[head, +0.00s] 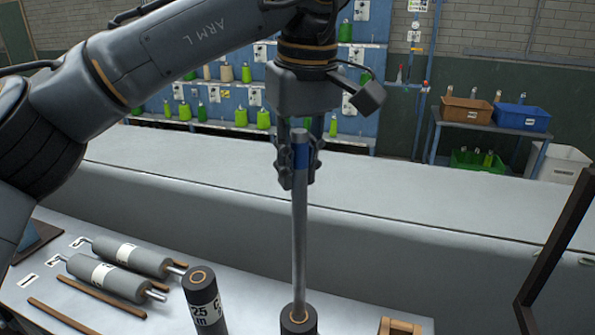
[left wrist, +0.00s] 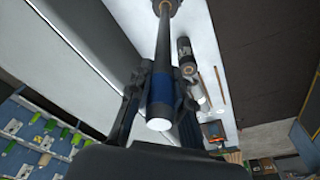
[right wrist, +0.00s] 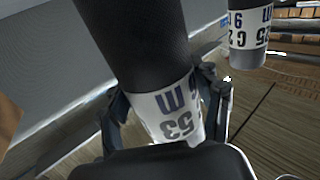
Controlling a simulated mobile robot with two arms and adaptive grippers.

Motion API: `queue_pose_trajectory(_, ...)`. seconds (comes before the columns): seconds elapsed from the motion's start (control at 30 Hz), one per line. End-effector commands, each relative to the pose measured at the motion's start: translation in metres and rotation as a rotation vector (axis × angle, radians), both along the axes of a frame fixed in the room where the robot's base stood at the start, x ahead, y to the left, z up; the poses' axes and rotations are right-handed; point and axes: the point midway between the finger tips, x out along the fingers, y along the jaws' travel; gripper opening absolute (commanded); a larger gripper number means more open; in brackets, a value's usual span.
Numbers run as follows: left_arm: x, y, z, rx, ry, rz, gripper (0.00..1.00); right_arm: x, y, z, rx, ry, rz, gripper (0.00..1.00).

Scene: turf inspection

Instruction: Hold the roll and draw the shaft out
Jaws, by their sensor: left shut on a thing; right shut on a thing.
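My left gripper (head: 299,172) is shut on the upper part of a grey metal shaft (head: 299,230), at its blue band. The shaft stands upright, and its lower end meets the orange-ringed core of a dark roll (head: 298,324) at the bottom edge. I cannot tell how much of it is inside. The left wrist view shows the shaft (left wrist: 163,45) between the fingers, running down to the roll. In the right wrist view my right gripper (right wrist: 165,105) is shut around the dark roll (right wrist: 135,45) at its white label. The right gripper is outside the head view.
A second dark roll (head: 203,300) stands upright to the left. Two grey rollers (head: 110,280) with metal ends lie farther left beside brown strips (head: 62,315). A wooden block (head: 400,326) is at the lower right. A long grey ledge (head: 420,205) runs behind; a dark frame (head: 555,250) stands right.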

Motion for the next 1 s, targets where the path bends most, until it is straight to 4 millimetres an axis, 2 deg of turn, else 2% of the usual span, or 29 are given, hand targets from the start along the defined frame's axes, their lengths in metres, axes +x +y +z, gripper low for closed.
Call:
queue_pose_trajectory(0.13,-0.0003,-0.0003,0.0082,-0.001,-0.002,-0.001,0.0,0.0,-0.0001,-0.0002,0.0,0.001,0.0,0.05)
queue_pose_trajectory(0.43,-0.0003,-0.0002,0.0098,-0.001,-0.002,-0.001,0.0,0.0,-0.0001,-0.0002,0.0,0.001,0.0,0.05)
queue_pose_trajectory(0.47,-0.0004,-0.0001,0.0104,-0.002,-0.002,0.0,0.0,0.0,-0.0001,0.0,0.0,0.001,0.0,0.69)
queue_pose_trajectory(0.57,-0.0002,0.0,0.0103,-0.002,-0.002,0.0,0.0,0.0,-0.0001,0.0,0.0,0.001,0.0,0.9)
queue_pose_trajectory(1.0,-0.0001,0.0002,0.0097,-0.001,-0.002,0.0,0.0,-0.005,-0.0019,-0.0005,0.0,0.001,0.0,0.92)
